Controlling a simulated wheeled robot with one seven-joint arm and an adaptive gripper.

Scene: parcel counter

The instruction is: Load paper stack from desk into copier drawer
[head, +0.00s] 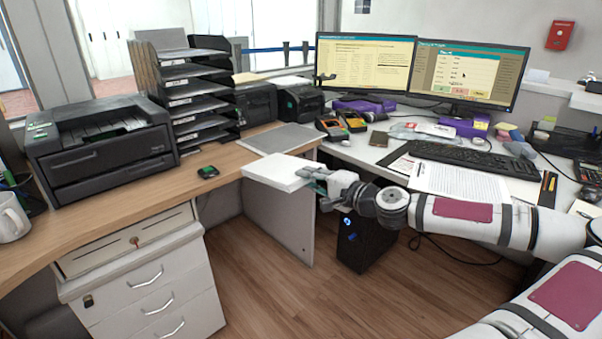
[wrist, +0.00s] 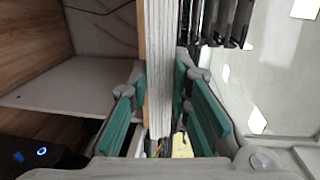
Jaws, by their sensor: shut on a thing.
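The white paper stack (head: 277,172) is held flat in the air at the near edge of the wooden desk. My gripper (head: 314,180) is shut on its right-hand side. In the wrist view the stack (wrist: 158,60) shows edge-on between the two teal finger pads of my gripper (wrist: 160,105). The black copier (head: 100,147) stands on the left of the wooden desk, well to the left of the stack. Its front drawer (head: 112,168) looks shut.
A black tray tower (head: 195,100) stands right of the copier. A small dark device (head: 208,171) and a grey mat (head: 278,138) lie on the desk (head: 150,190). A white mug (head: 12,215) is at far left. A drawer cabinet (head: 150,280) stands below.

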